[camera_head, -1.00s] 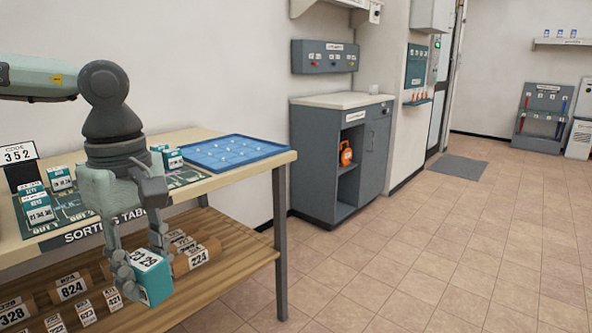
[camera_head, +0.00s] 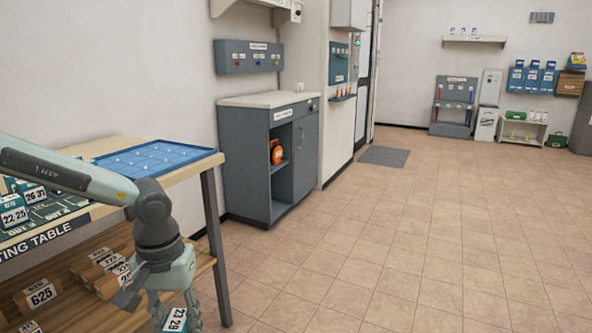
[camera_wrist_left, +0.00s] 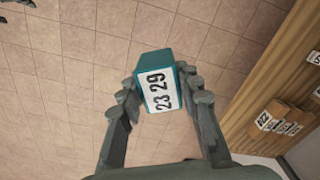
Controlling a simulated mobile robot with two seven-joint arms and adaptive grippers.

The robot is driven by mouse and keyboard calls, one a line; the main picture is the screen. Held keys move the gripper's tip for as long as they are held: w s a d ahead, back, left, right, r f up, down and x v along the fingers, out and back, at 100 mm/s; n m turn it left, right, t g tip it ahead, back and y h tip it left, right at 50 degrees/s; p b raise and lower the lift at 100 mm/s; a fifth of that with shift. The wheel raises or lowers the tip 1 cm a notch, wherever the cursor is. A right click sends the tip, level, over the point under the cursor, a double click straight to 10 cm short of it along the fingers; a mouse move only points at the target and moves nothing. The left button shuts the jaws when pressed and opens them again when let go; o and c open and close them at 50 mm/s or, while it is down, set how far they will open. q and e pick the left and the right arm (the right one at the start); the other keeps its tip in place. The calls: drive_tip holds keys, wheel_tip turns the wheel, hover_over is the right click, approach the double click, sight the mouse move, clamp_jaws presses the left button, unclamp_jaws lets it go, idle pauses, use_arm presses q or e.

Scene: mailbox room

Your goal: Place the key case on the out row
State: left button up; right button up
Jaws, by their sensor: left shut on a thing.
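My left gripper (camera_head: 178,318) is shut on a teal key case with a white label reading "23 29" (camera_wrist_left: 157,88). The case also shows at the bottom of the head view (camera_head: 176,320), in front of the sorting table and clear of it. In the left wrist view the case sits between the two fingers (camera_wrist_left: 160,95), above the tiled floor. The sorting table (camera_head: 182,176) is at the left. Its green mat (camera_head: 50,212) carries other teal cases, one labelled "22 25" (camera_head: 13,213) and one "26 31" (camera_head: 34,192). The out row's label is only partly readable. My right gripper is not in view.
A blue tray (camera_head: 155,159) lies on the table's far end. The wooden lower shelf (camera_head: 200,262) holds parcels such as "625" (camera_head: 40,294). A grey cabinet (camera_head: 245,165) stands beyond the table. The tiled floor (camera_head: 400,250) to the right is open.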

use_arm(q)
drive_tip(key=a+r+n, duration=0.2)
drive_tip(key=a+r, duration=0.1)
drive_tip(key=a, duration=0.7)
drive_tip(key=a+r+n, duration=0.2)
drive_tip(key=a+r, duration=0.1)
drive_tip(key=a, duration=0.7)
drive_tip(key=s+a+f+n, duration=0.3)
drive_tip(key=s+a+f, duration=0.2)
drive_tip(key=s+a, duration=0.1)
drive_tip(key=shift+s+a, duration=0.35)
drive_tip(key=shift+s, duration=0.5)
